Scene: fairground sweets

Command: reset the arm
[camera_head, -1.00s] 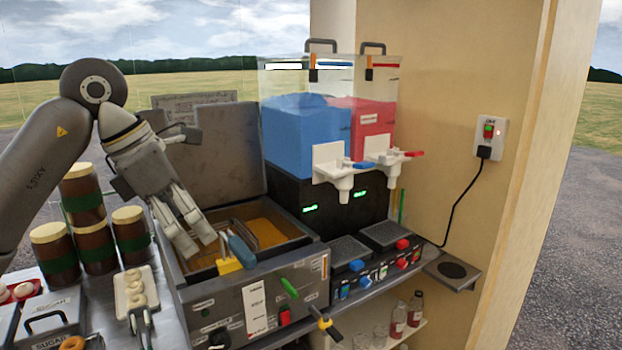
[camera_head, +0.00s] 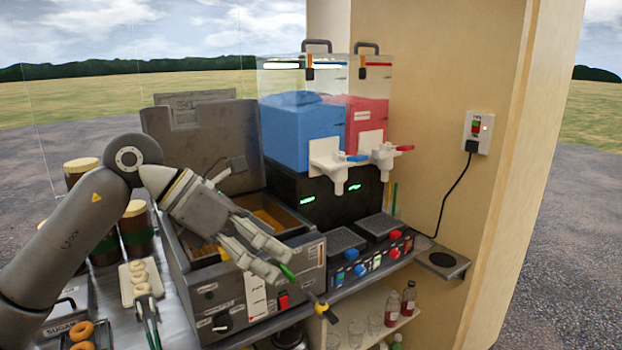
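My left gripper (camera_head: 274,264) reaches in from the left and hangs over the front edge of the grey fryer (camera_head: 205,296). Its fingers look apart, with nothing seen between them. The fingertips are close to a green handle (camera_head: 288,271) at the fryer's front; I cannot tell whether they touch it. The arm and hand hide part of the fryer's basin. My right gripper is not in view.
The fryer's lid (camera_head: 203,140) stands open. A drinks dispenser with blue (camera_head: 300,132) and red (camera_head: 367,125) tanks is behind right. A yellow-black handle (camera_head: 326,312) juts out in front.

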